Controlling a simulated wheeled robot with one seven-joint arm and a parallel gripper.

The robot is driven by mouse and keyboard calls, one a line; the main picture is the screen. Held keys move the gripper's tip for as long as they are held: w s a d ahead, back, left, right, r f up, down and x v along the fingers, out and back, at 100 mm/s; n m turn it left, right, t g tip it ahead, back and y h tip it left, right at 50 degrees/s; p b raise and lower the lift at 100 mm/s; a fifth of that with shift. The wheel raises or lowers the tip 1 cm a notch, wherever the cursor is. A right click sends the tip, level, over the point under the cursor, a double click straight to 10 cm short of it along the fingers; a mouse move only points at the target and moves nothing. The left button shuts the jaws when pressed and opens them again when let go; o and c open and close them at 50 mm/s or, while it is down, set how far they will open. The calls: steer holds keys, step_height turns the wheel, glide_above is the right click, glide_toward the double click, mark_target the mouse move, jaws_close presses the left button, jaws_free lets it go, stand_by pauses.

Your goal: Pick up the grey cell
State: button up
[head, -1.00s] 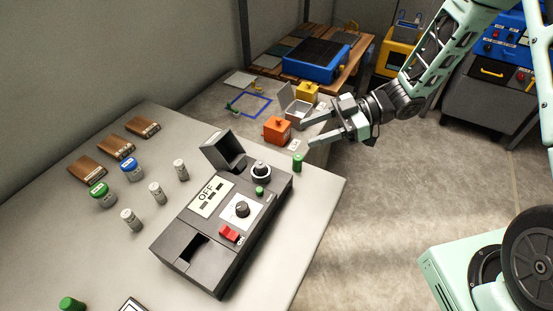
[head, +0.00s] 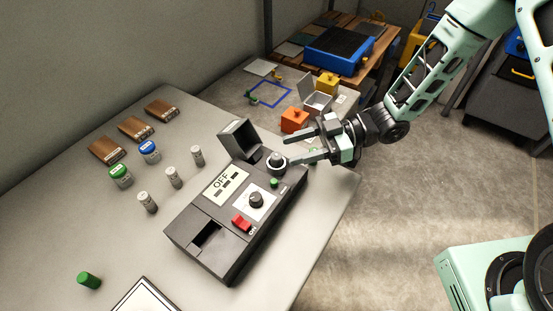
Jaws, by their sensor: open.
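Three small grey cylinders with pale labels stand upright on the grey table (head: 60,225): a near one (head: 147,202), a middle one (head: 173,177) and a far one (head: 197,156). I cannot tell which of them is the grey cell. My gripper (head: 290,149) is open and empty, its fingers pointing left, above the far right end of a dark device (head: 217,222). It is to the right of the grey cylinders, well apart from them.
The device has an open lid (head: 238,139), a round socket (head: 277,162), a red switch (head: 241,222) and an "OFF" panel. Green-lidded (head: 120,175) and blue-lidded (head: 150,151) jars stand beside the grey cylinders. A green cylinder (head: 88,280) is at front left. Wooden blocks (head: 137,128) lie behind.

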mark_target(276, 154)
steer(key=shift+p+x, duration=0.45)
steer(key=shift+x, duration=2.2)
steer(key=shift+s+f, duration=0.1)
steer(key=shift+s, duration=0.05)
jaws_close()
